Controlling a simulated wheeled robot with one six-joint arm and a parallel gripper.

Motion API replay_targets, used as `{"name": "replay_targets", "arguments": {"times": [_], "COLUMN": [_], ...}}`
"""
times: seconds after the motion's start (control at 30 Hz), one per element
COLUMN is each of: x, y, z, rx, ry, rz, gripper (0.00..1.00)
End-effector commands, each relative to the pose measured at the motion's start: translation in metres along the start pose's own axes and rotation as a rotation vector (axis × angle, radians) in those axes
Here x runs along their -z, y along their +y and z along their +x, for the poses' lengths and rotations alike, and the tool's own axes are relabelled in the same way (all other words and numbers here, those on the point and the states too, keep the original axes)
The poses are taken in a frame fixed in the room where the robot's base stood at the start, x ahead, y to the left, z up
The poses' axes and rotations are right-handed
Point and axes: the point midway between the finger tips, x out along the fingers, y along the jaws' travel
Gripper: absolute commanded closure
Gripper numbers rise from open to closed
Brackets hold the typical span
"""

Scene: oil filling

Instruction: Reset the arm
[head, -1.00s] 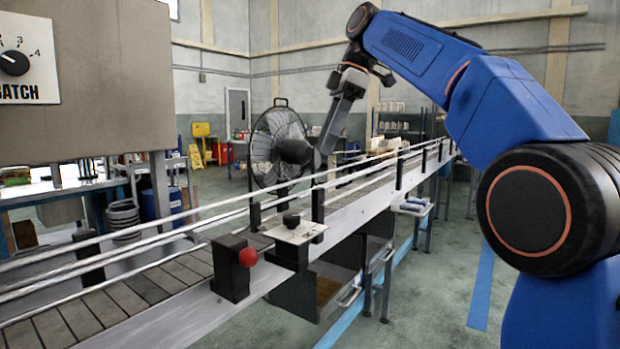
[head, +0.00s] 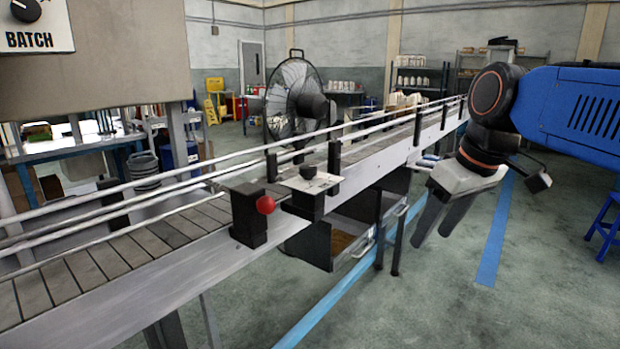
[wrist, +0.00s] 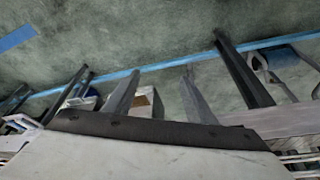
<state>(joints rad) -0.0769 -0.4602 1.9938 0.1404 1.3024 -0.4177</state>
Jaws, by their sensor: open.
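My gripper (head: 432,234) hangs at the right of the head view, to the right of the conveyor (head: 196,279) and over the open floor. Its two grey fingers point down and to the left, with a gap between them. Nothing shows between the fingers. My blue arm reaches in from the right edge, with its upper parts out of view. In the wrist view, the two fingers of my gripper (wrist: 160,74) stand apart above the pale gripper body, with floor beyond them.
A red knob (head: 265,205) on a black block and a small plate (head: 309,181) sit at the conveyor's near side. A black fan (head: 290,98) stands behind the belt. A blue stool (head: 606,226) is at the right edge. The floor right of the conveyor is mostly clear.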

Motion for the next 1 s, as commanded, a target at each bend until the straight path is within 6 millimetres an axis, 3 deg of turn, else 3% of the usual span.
{"name": "replay_targets", "arguments": {"times": [0.03,0.3,0.5,0.63,0.83,0.93,1.0], "x": [-0.022,-0.127,-0.179,-0.193,-0.195,-0.195,-0.195], "y": [0.0,0.001,-0.002,-0.002,-0.002,-0.002,-0.002], "z": [0.012,0.086,0.127,0.139,0.141,0.141,0.141], "rx": [-0.02,-0.122,-0.168,-0.181,-0.183,-0.183,-0.182], "ry": [0.004,0.042,0.069,0.078,0.079,0.079,0.079], "rz": [0.044,0.289,0.404,0.435,0.442,0.442,0.441], "gripper": [0.5,0.5,0.5,0.5,0.5,0.69,0.69]}}
